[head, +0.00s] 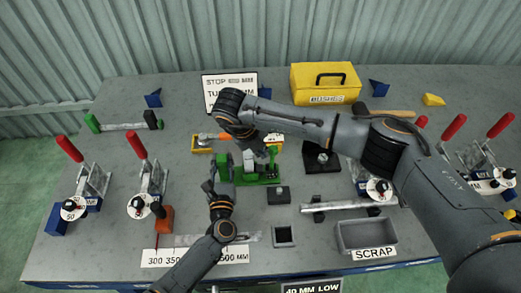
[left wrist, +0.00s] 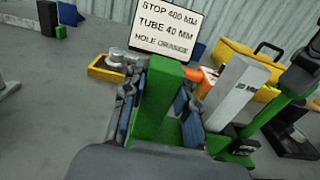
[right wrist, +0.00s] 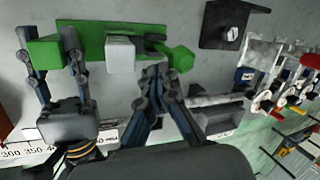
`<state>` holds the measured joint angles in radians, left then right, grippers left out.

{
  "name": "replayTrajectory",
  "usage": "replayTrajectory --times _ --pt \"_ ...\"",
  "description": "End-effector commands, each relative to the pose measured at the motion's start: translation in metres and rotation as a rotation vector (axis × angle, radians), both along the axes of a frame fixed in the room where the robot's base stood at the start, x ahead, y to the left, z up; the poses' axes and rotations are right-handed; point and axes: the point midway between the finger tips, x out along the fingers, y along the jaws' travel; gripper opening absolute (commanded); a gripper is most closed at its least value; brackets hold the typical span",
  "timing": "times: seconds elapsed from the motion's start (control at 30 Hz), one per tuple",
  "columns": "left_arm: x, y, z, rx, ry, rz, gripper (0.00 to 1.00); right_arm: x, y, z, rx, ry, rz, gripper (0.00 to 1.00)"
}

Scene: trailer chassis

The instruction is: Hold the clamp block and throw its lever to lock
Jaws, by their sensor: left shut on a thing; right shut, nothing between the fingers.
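The clamp block is a green fixture (head: 262,181) in the middle of the bench, with a green base (right wrist: 95,30), an upright green post (left wrist: 160,100) and a grey block (left wrist: 232,90). My left gripper (head: 221,178) is shut on the post, one finger on each side in the left wrist view. A green lever with a faceted end (right wrist: 181,58) shows at the base's other end in the right wrist view. My right gripper (right wrist: 153,72) is shut and empty, its tips close beside the lever and grey block; I cannot tell if they touch. My right arm partly covers the fixture in the head view.
Behind stand a stop sign card (head: 230,92) and a yellow box (head: 325,83). A black fixture (head: 321,158) is to the right, and a scrap tray (head: 366,236) at front right. Red-handled clamps (head: 150,180) stand at both sides. Bare bench lies left of centre.

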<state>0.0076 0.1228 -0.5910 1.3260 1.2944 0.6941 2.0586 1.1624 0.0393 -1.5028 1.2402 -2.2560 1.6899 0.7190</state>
Motion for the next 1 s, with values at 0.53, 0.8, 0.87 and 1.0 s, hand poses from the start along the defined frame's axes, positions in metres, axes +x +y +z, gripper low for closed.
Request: replayTrajectory --times 0.53,0.8,0.87,1.0 --pt "0.000 0.000 0.000 0.000 0.001 0.001 0.00 0.001 -0.014 0.001 0.090 0.009 -0.004 0.00" --pt "0.000 0.001 0.000 0.000 0.001 0.002 0.00 0.002 -0.030 0.002 0.194 0.017 -0.006 0.00" --pt "0.000 0.001 0.000 0.000 0.000 0.002 0.00 0.003 -0.036 0.003 0.235 0.019 -0.008 0.00" --pt "0.000 0.001 0.000 0.000 0.000 0.002 0.00 0.003 -0.054 0.001 0.358 0.030 -0.010 0.00"
